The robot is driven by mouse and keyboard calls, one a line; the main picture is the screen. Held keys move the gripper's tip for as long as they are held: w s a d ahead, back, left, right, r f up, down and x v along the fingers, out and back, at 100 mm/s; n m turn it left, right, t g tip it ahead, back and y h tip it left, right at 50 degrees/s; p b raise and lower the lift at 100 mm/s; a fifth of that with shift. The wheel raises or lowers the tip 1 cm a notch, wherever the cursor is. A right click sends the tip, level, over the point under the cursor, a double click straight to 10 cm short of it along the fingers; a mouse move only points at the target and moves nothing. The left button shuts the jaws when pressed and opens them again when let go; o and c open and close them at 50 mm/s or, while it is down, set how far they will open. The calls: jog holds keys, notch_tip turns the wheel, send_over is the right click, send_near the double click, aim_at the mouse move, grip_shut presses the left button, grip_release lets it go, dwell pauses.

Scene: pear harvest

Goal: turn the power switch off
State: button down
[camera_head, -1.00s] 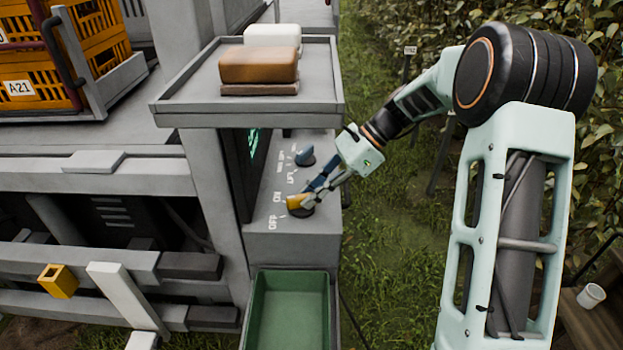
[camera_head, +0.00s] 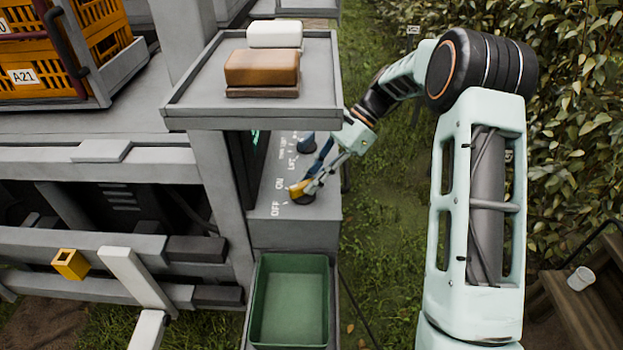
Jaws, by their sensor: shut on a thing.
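The power switch (camera_head: 295,189) is a yellow-orange knob on a dark round base, on the grey control panel (camera_head: 262,212) below the shelf. My gripper (camera_head: 302,187) reaches in from the upper right and is shut on the yellow knob. The fingers cover part of the knob. The knob's pointing end lies towards the left, between the two labels as far as I can tell.
A grey shelf (camera_head: 190,100) with a brown block (camera_head: 262,67) and a white block (camera_head: 275,35) overhangs the panel. A green bin (camera_head: 325,300) stands in front below. Orange crates (camera_head: 62,80) are at upper left.

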jog(key=c, duration=1.9)
grip_release()
jog(key=v, duration=1.2)
